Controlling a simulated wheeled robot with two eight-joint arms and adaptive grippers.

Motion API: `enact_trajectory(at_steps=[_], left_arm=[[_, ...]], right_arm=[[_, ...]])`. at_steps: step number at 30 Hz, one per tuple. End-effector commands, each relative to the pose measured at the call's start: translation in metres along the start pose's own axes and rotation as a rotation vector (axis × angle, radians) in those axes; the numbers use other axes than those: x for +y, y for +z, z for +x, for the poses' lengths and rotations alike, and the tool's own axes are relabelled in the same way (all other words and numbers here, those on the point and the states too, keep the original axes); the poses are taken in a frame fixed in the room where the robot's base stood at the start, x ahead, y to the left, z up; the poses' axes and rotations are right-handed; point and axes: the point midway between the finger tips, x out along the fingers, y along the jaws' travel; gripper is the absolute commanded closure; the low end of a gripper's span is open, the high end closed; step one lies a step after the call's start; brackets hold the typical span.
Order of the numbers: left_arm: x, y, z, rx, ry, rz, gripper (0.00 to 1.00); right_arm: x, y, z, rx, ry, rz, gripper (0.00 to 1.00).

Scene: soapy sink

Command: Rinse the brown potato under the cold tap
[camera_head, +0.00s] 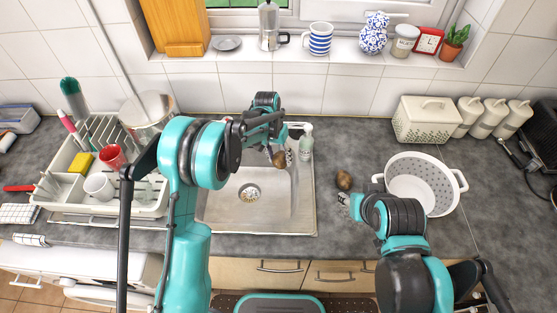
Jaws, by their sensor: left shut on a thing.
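My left gripper (277,149) is over the back of the steel sink basin (220,208), shut on a small brown potato (279,160). Another brown, rounded thing that looks like a potato (344,180) lies on the grey counter right of the sink. My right gripper (343,200) is low over the counter just in front of it; its fingers are small and partly hidden, so I cannot tell whether they are open. The tap is not clearly visible; my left arm and gripper cover the back of the sink. I cannot make out any running water.
A white colander (458,181) stands right of my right gripper. A dish rack (62,190) with cups stands left of the sink. A soap bottle (306,143) is at the sink's back right corner. A bread box (428,121) and canisters stand at the back right.

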Motion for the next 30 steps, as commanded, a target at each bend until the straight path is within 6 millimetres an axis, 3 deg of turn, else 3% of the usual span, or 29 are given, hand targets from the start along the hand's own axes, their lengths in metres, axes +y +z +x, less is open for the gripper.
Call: enact_trajectory(at_steps=[30], left_arm=[[-0.0048, 0.004, -0.0008, 0.0, 0.0, 0.0, 0.88]], right_arm=[[0.0, 0.0034, 0.0047, 0.0, 0.0, 0.0, 0.6]])
